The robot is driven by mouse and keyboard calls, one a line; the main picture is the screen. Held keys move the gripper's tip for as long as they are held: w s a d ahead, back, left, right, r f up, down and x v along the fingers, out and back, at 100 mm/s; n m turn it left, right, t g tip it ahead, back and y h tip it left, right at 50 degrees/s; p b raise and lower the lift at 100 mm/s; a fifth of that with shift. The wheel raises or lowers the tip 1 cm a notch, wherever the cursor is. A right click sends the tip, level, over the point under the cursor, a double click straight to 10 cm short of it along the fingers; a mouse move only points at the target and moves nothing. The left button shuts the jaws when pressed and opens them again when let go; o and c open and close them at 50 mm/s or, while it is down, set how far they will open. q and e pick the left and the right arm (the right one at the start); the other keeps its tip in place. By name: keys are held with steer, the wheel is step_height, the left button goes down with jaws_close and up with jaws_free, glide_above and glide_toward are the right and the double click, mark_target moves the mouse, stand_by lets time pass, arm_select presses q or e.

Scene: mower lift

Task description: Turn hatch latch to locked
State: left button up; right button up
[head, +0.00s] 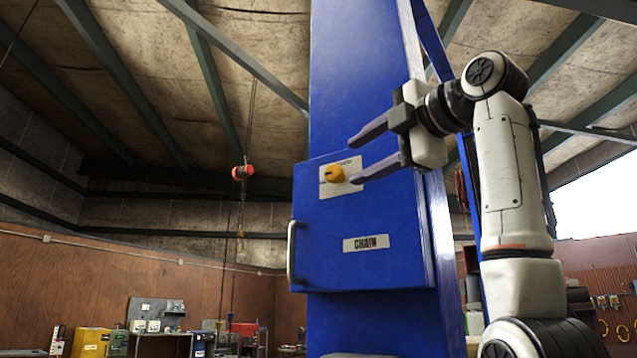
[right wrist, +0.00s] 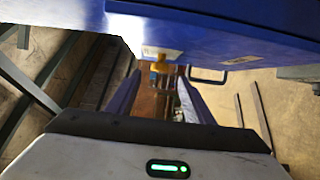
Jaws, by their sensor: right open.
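The hatch latch is a yellow knob (head: 334,174) on a white label plate (head: 341,189) near the top of the blue hatch (head: 330,235). It also shows in the right wrist view as a small yellow knob (right wrist: 159,66) beyond my fingers. My right gripper (head: 358,158) is open and empty, to the right of the knob. Its two fingers point left, one above the knob's height and one near or slightly below it. In the head view the lower fingertip is close to the knob; I cannot tell whether they touch. My left gripper is not in view.
The hatch has a white handle (head: 293,252) at its left edge and a "CHAIN" label (head: 366,243). It sits on a tall blue column (head: 360,60). A red hoist (head: 242,172) hangs behind. Room left of the column is free.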

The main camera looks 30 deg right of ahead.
mark_target(339, 171)
steer(key=shift+w+r+p, duration=0.15)
steer(key=shift+w+p, duration=0.3)
steer(key=shift+w, duration=0.8)
steer(key=w+p, duration=0.1)
steer(key=w, duration=0.4)
steer(key=shift+w+p, duration=0.3)
steer(key=shift+p, duration=0.05)
steer(key=shift+w+f, duration=0.2)
steer(key=shift+w, duration=0.25)
steer(key=c, duration=1)
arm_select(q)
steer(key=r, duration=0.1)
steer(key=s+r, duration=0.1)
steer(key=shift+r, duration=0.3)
